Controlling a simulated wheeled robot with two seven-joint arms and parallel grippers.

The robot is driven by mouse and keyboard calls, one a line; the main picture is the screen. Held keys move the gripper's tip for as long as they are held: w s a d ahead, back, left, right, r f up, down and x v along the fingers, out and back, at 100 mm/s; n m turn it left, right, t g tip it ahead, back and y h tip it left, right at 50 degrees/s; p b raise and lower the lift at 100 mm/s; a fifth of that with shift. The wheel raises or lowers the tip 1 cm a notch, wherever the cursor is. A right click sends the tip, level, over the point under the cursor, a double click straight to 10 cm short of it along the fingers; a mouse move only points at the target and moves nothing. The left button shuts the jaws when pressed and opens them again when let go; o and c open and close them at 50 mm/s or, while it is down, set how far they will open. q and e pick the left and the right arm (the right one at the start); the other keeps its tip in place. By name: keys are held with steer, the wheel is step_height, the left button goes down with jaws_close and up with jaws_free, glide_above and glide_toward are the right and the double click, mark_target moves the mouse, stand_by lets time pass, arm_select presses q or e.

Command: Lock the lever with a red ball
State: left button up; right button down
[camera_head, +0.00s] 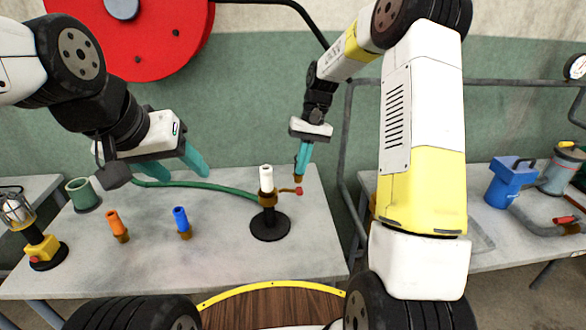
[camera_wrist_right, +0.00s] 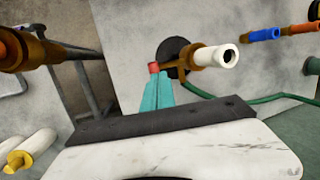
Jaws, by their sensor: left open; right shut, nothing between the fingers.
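The lever's red ball (camera_head: 299,191) sits at the end of a short brass arm on the right side of a brass valve (camera_head: 267,198). A white nozzle (camera_head: 266,178) stands upright on the valve, above a round black base (camera_head: 270,226). My right gripper (camera_head: 301,172) is shut and empty, its teal fingers pointing down just above the ball. In the right wrist view the fingertips (camera_wrist_right: 156,80) lie right by the red ball (camera_wrist_right: 153,68); I cannot tell whether they touch. My left gripper (camera_head: 182,174) is open and empty over the table's left part.
An orange nozzle (camera_head: 116,224) and a blue nozzle (camera_head: 182,222) stand on the grey table (camera_head: 210,262). A green hose (camera_head: 205,184) runs behind them to the valve. A green cup (camera_head: 83,195) and a yellow lamp unit (camera_head: 44,250) stand at left. A blue container (camera_head: 510,182) is on the right table.

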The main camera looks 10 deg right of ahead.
mark_target(301, 190)
steer(key=shift+x, duration=2.2)
steer(key=shift+d, duration=0.1)
steer(key=f+y, duration=0.2)
steer(key=y, duration=0.1)
steer(key=d+f+y, duration=0.1)
steer(key=y, duration=0.1)
steer(key=shift+d+f+n+y, duration=0.1)
steer(key=shift+f+n+y, duration=0.2)
steer(key=shift+f+y, duration=0.1)
steer(key=f+y, duration=0.1)
steer(key=y, duration=0.1)
steer(key=f+y, duration=0.1)
steer(key=y, duration=0.1)
steer(key=a+f+g+y, duration=0.1)
steer(key=y, duration=0.1)
steer(key=shift+f+n, duration=0.2)
steer(key=shift+n, duration=0.2)
